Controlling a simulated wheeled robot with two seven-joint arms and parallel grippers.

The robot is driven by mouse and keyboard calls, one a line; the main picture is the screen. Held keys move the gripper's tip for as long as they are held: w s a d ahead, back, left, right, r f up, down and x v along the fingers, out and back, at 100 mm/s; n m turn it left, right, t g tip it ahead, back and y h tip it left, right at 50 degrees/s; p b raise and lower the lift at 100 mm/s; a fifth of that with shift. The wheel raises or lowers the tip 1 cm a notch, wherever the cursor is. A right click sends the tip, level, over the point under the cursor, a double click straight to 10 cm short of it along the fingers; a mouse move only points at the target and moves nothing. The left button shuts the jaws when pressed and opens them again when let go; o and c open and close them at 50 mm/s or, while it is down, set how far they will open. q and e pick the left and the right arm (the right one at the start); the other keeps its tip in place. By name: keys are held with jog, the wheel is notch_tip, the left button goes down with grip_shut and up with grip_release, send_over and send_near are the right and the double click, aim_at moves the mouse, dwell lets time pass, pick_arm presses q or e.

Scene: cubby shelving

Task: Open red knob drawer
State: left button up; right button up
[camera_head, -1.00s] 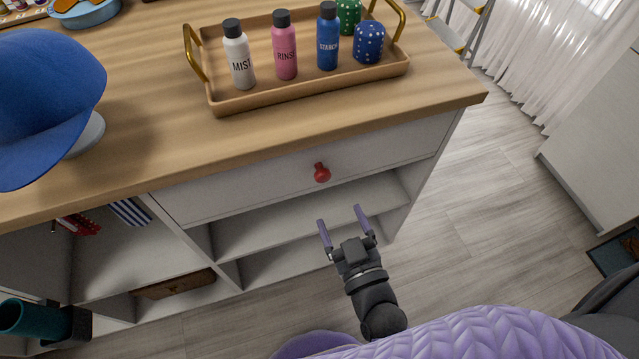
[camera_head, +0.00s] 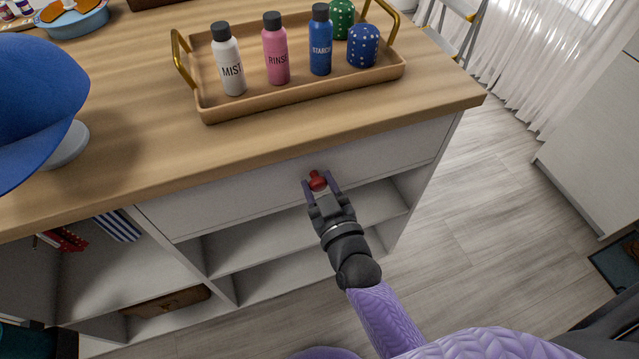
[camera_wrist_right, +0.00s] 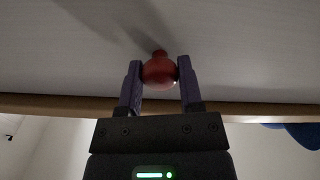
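The red knob (camera_head: 317,181) is on the white drawer front (camera_head: 240,190) under the wooden countertop. The drawer looks closed, its front flush with the cabinet. My right gripper (camera_head: 319,184) is at the knob, with one purple finger on each side of it. In the right wrist view the red knob (camera_wrist_right: 159,73) sits between the fingertips of the right gripper (camera_wrist_right: 160,76), and both fingers appear to touch it. My left gripper is not in view.
On the wooden countertop (camera_head: 130,130) a tray (camera_head: 300,93) holds bottles and two dotted dice. A blue cap (camera_head: 35,100) is at the left. Open cubbies (camera_head: 270,240) lie below the drawer. Clear floor (camera_head: 470,220) is at the right.

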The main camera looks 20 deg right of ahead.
jog(key=c, duration=0.5)
grip_shut()
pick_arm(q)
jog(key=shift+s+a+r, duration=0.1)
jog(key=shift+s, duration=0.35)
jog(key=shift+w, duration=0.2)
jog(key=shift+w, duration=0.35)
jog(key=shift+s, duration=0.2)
